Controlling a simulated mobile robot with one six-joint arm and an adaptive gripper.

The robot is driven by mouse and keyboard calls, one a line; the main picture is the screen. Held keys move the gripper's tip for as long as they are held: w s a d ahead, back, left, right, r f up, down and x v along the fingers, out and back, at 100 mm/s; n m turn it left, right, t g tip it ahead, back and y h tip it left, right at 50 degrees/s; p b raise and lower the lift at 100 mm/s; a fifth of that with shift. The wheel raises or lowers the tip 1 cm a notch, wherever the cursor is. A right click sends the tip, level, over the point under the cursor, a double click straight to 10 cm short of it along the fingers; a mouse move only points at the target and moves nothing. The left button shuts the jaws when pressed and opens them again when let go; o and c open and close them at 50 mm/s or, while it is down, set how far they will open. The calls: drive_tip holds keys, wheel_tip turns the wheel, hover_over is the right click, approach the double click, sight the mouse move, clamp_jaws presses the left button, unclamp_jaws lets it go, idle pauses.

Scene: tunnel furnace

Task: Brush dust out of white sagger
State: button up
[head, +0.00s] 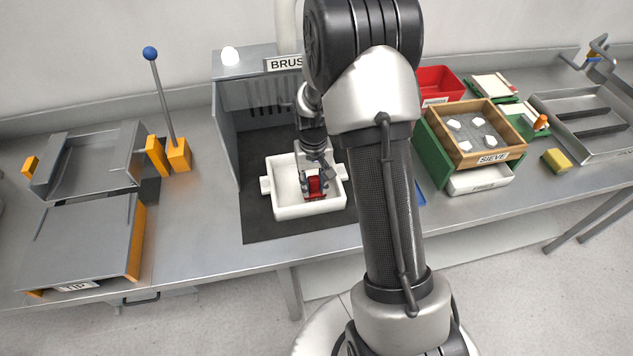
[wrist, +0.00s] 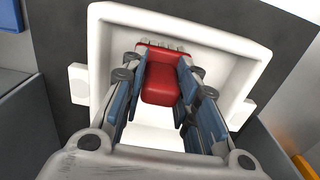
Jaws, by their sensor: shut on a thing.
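The white sagger (head: 284,211) is a square open box with side lugs, standing on a dark mat inside the grey brush booth. It fills much of the wrist view (wrist: 108,60). My gripper (head: 315,180) reaches down into the sagger. In the wrist view my gripper (wrist: 160,88) is shut on a red brush (wrist: 160,85), with a blue-padded finger on each side. Pale bristles show at the brush's far edge, near the sagger's inner wall. Whether they touch the wall or floor I cannot tell. Dust inside is not clearly visible.
The booth's left wall (head: 225,135) stands close to the sagger. A lever (head: 160,95) and metal trays are at left. A sieve box (head: 490,157), red bin (head: 438,82) and yellow sponge (head: 556,161) are at right. My arm hides part of the booth's right side.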

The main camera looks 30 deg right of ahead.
sight(314, 177)
wheel_tip(314, 177, up, 3)
drive_tip(key=shift+d+r+p, duration=0.1)
drive_tip(key=shift+r+p, duration=0.05)
drive_tip(key=shift+p, duration=0.8)
drive_tip(key=shift+r+p, duration=1.75)
drive_tip(key=shift+r, duration=0.7)
